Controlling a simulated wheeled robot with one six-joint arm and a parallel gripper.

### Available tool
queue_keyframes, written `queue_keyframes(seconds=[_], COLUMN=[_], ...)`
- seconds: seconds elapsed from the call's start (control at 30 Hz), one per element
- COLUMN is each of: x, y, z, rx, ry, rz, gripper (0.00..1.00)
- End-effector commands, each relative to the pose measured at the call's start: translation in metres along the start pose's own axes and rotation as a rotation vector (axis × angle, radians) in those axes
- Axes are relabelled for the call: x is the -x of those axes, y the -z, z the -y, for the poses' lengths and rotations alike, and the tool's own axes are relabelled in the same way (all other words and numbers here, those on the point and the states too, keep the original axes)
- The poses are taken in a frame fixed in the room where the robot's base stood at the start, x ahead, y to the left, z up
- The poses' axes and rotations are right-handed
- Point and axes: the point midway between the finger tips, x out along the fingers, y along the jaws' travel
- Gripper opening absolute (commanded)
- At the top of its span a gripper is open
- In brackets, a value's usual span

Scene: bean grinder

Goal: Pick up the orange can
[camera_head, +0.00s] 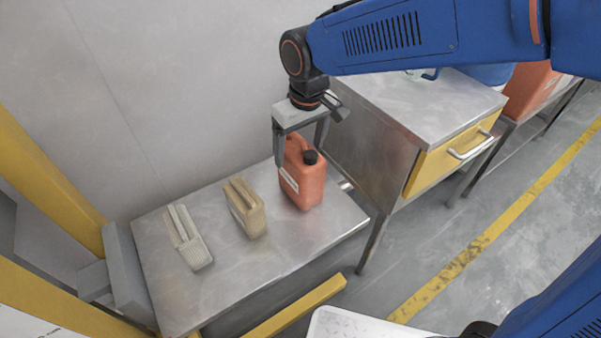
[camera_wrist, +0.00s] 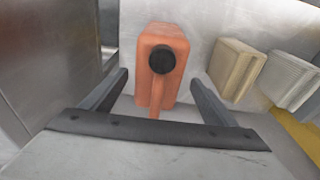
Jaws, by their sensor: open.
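The orange can (camera_head: 303,182) stands upright on a low metal table, with a black cap on top and a handle at its back. In the wrist view the orange can (camera_wrist: 176,40) shows from above, cap towards the middle. My gripper (camera_head: 298,155) is above the can's handle side, with its fingers pointing down. In the wrist view my gripper (camera_wrist: 160,85) is open, one finger on either side of the can's handle, with gaps between the fingers and the can. It holds nothing.
A taller metal cabinet (camera_head: 372,150) with a yellow drawer (camera_head: 445,165) stands close on the right. A wall is behind.

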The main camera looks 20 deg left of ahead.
Motion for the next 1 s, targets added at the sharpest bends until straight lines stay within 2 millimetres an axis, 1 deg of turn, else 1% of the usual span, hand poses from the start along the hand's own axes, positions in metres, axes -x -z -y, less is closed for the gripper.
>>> queue_keyframes(seconds=[0.03, 0.27, 0.5, 0.6, 0.7, 0.9, 0.93, 0.97, 1.0], x=[-0.005, -0.018, -0.051, -0.059, -0.064, -0.064, -0.064, -0.064, -0.064], y=[0.0, -0.001, -0.004, -0.003, -0.003, -0.003, -0.003, -0.003, -0.003], z=[0.0, -0.001, -0.003, -0.003, -0.003, -0.003, -0.003, -0.003, -0.003], rx=[0.0, 0.0, 0.0, 0.0, 0.0, 0.0, 0.0, 0.0, 0.0], ry=[0.0, 0.0, 0.0, 0.0, 0.0, 0.0, 0.0, 0.0, 0.0], rz=[0.002, 0.002, 0.004, 0.001, 0.001, 0.0, 0.0, 0.0, 0.0], gripper=[0.8, 0.8, 0.8, 0.8, 0.8, 0.8, 0.78, 0.71, 0.61])
